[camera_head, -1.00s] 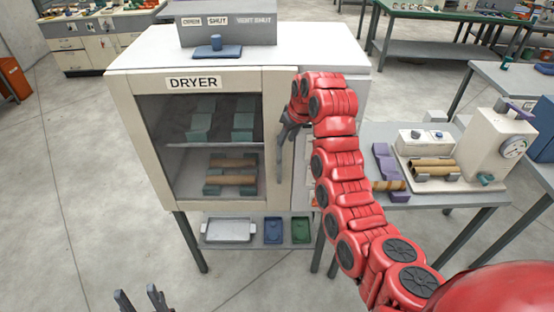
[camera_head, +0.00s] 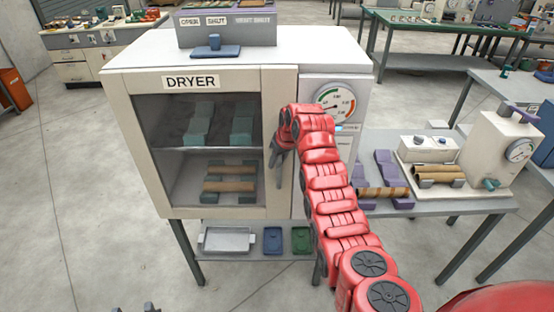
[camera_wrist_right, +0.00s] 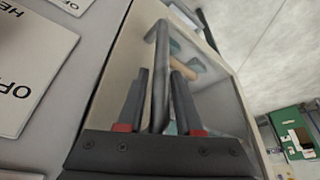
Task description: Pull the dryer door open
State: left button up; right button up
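The dryer (camera_head: 215,47) is a cream cabinet with a glass-fronted door (camera_head: 279,95), which looks shut. The door handle is a grey vertical bar near the door's right edge; it shows clearly in the right wrist view (camera_wrist_right: 160,75). My right gripper (camera_head: 279,160) is at the handle. In the right wrist view its two dark fingers (camera_wrist_right: 162,88) stand apart, one on either side of the bar, with small gaps visible. My left gripper (camera_head: 136,308) shows only as two separated fingertips at the bottom edge of the head view.
Behind the glass, brown tubes (camera_head: 230,186) rest on teal holders. A grey box with labels (camera_head: 235,30) and a blue block (camera_head: 215,50) stand on top. A gauge (camera_head: 336,103) is right of the door. A side table with a white machine (camera_head: 490,145) stands right. Floor before the dryer is clear.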

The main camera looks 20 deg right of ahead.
jog(key=shift+w+f, duration=0.2)
jog(key=shift+f, duration=0.1)
grip_shut()
jog(key=shift+s, duration=0.1)
dwell(1.2)
